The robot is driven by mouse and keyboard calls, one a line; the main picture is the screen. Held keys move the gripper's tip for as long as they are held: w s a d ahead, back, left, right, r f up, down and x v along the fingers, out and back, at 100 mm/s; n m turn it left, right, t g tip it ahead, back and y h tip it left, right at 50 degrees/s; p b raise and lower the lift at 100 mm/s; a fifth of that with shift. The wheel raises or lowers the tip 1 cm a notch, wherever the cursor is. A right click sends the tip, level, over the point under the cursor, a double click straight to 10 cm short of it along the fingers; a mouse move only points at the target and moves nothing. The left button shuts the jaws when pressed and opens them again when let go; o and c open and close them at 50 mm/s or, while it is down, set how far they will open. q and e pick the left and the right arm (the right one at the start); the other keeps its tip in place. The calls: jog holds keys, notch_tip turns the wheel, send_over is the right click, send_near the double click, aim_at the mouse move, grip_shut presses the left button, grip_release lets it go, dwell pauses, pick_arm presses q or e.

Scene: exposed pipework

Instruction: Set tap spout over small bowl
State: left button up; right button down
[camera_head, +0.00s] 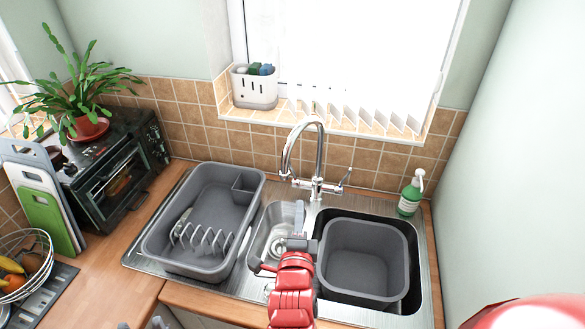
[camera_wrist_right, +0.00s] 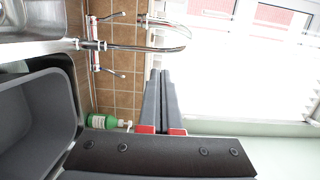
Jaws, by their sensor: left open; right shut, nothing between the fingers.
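The chrome tap (camera_head: 317,150) stands behind the sink, and its arched spout (camera_head: 287,158) points left and forward, toward the small bowl (camera_head: 258,246). The outlet shows just above that bowl's rear edge; I cannot tell if it is over the bowl. The spout also shows in the right wrist view (camera_wrist_right: 183,37). My left gripper (camera_head: 299,218) is open and empty, low in front of the tap, partly covering the small bowl. In the right wrist view my right gripper (camera_wrist_right: 162,100) is shut and empty, near the green soap bottle in that picture and apart from the tap.
A grey basin (camera_head: 365,228) fills the large bowl. A grey dish rack (camera_head: 158,240) stands on the drainer. A green soap bottle (camera_head: 410,194) stands back right, and a utensil holder (camera_head: 254,88) on the sill. The wall closes the right side.

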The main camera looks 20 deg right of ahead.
aim_at(287, 167)
jog(key=w+a+b+x, duration=0.1)
jog(key=a+b+x, duration=0.2)
jog(key=b+x, duration=0.4)
jog(key=x, duration=0.6)
jog(key=shift+b, duration=0.3)
jog(key=shift+s, duration=0.1)
jog(key=b, duration=0.5)
jog(key=w+a+h+b, duration=0.1)
jog(key=b, duration=0.4)
jog(key=shift+w+f+m+b, duration=0.1)
jog(key=shift+f+m+b, duration=0.2)
jog(key=shift+f+b, duration=0.1)
jog(key=shift+a+r+b, duration=0.1)
jog(key=shift+r+b, duration=0.15)
jog(key=shift+b, duration=0.25)
jog(key=shift+r, duration=0.15)
